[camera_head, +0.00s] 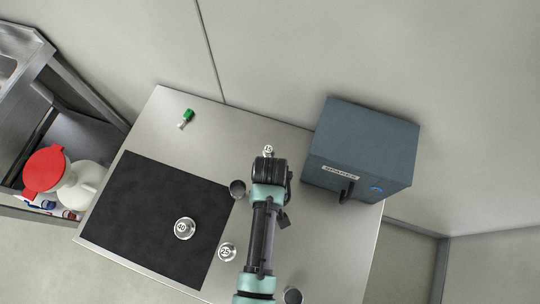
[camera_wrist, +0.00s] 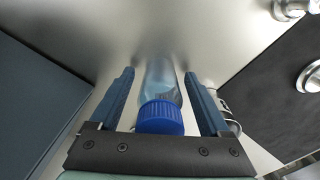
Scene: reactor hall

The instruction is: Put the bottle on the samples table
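The bottle (camera_wrist: 162,100) has a clear bluish body and a blue cap. In the wrist view it is between my gripper's two fingers, with its cap toward the palm. It appears to stand upright. My gripper (camera_wrist: 159,76) is open around it, with a visible gap on each side. In the head view my arm hides the bottle and the fingertips. The grey metal table (camera_head: 330,255) is below my arm; no sign shows whether it is the samples table.
A blue-grey box (camera_head: 362,148) with a label stands close right of my arm. A black mat (camera_head: 140,215) covers the table's left part. Several numbered metal weights, one on the mat (camera_head: 185,228), surround my arm. A green item (camera_head: 187,116) lies behind.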

